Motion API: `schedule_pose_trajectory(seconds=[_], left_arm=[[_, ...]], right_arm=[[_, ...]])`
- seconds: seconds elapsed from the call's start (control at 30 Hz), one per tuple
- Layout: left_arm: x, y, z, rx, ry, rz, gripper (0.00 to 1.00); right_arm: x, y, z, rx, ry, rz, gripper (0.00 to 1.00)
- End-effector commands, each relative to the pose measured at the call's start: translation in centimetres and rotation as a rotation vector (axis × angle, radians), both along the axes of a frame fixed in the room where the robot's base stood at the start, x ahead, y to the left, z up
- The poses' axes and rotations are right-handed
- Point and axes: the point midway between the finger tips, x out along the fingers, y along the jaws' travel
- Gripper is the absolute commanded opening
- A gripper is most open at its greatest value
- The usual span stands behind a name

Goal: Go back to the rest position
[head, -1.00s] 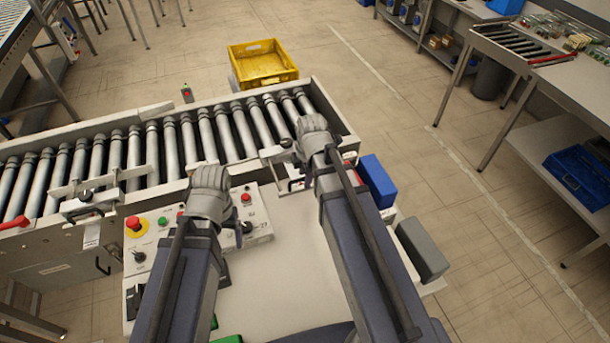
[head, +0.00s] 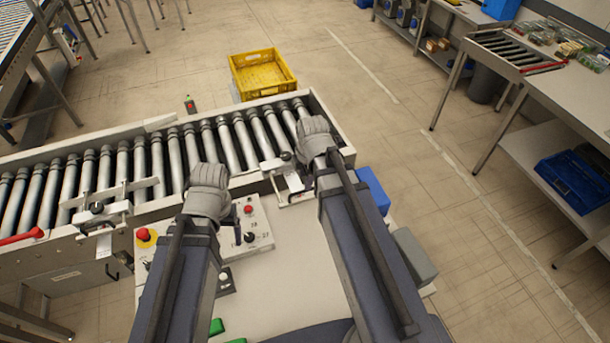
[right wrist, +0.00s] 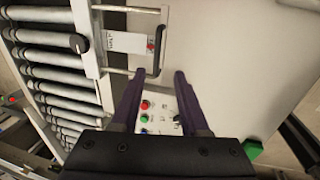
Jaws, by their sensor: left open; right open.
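My left gripper (head: 210,175) is at the near edge of the roller conveyor, above the control panel. Its fingers are hidden behind the wrist in the head view. My right gripper (head: 313,124) is further right, over the conveyor's near rail; in the right wrist view its two dark fingers (right wrist: 155,98) are apart with nothing between them. The control panel (head: 262,238) with red buttons and a black knob lies below and between the arms. It also shows beyond the fingers in the right wrist view (right wrist: 160,118).
The roller conveyor (head: 108,168) runs across in front of me, its rollers bare. A yellow crate (head: 262,88) stands beyond it. A blue block (head: 373,190) and a grey block (head: 414,254) sit right of my right arm. Open floor (head: 470,240) lies to the right.

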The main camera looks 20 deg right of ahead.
Motion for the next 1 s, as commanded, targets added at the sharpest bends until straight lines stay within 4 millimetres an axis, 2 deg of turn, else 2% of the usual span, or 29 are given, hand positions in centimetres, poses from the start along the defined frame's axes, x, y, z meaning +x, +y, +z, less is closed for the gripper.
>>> schedule_pose_trajectory(seconds=[0.43,0.53,0.67,0.8,1.0], left_arm=[[0.0,0.0,-0.1,0.000,0.000,0.000,0.81],[0.0,0.0,-0.7,0.000,0.000,0.000,0.81],[0.0,0.0,-2.7,0.001,0.000,-0.002,0.81],[0.0,0.0,-5.4,0.001,0.000,-0.005,0.81],[0.0,0.0,-8.8,0.002,0.000,-0.010,0.81]], right_arm=[[0.0,0.0,-0.1,0.000,0.000,-0.002,0.45],[-0.3,0.7,-0.8,0.007,0.008,-0.034,0.45],[-1.7,3.0,-2.9,0.027,0.041,-0.185,0.45],[-4.0,6.4,-5.7,0.047,0.088,-0.443,0.45],[-7.6,10.4,-9.1,0.041,0.130,-0.827,0.45]])
